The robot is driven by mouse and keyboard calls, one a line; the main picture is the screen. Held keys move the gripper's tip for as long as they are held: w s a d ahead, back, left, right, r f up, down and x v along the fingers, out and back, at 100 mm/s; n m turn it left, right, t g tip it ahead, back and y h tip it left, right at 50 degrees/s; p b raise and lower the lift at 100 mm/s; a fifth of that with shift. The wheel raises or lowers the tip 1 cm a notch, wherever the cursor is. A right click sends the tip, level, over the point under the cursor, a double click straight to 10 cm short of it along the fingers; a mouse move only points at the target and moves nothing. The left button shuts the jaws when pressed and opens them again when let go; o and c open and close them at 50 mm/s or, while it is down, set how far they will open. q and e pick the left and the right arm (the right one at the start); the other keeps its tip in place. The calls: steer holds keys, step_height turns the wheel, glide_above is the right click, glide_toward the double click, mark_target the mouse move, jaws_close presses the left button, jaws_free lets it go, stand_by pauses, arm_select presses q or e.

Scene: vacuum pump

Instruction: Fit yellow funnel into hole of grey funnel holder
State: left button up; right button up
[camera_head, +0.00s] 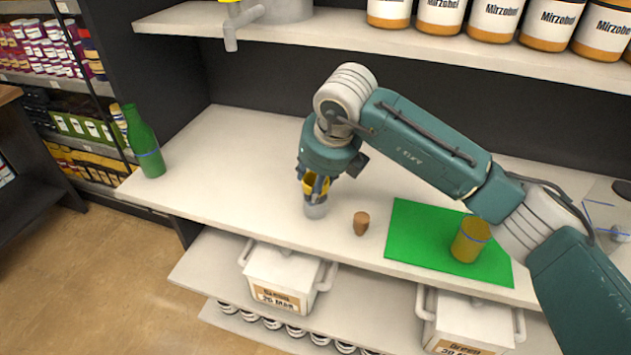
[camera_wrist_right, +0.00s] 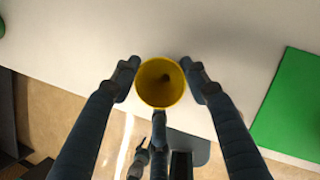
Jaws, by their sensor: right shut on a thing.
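My right gripper (camera_head: 315,188) is shut on the yellow funnel (camera_head: 309,184), low over the front part of the white counter. In the right wrist view the gripper's dark fingers surround the funnel (camera_wrist_right: 161,82), and I look down into its round mouth. A small light grey rounded piece (camera_head: 316,209) shows directly below the funnel and may be the grey holder. Its hole is hidden, and I cannot tell whether the funnel touches it or sits in it. My left gripper does not show in the head view.
A brown cork (camera_head: 361,223) stands just right of the gripper. A yellow cup (camera_head: 470,239) stands on a green mat (camera_head: 419,223) farther right. A green bottle (camera_head: 145,145) stands at the counter's left end. Labelled cans (camera_head: 493,18) line the upper shelf. The counter's back left is clear.

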steer(key=shift+f, duration=0.15)
steer(key=o, duration=1.1)
steer(key=v, duration=1.2)
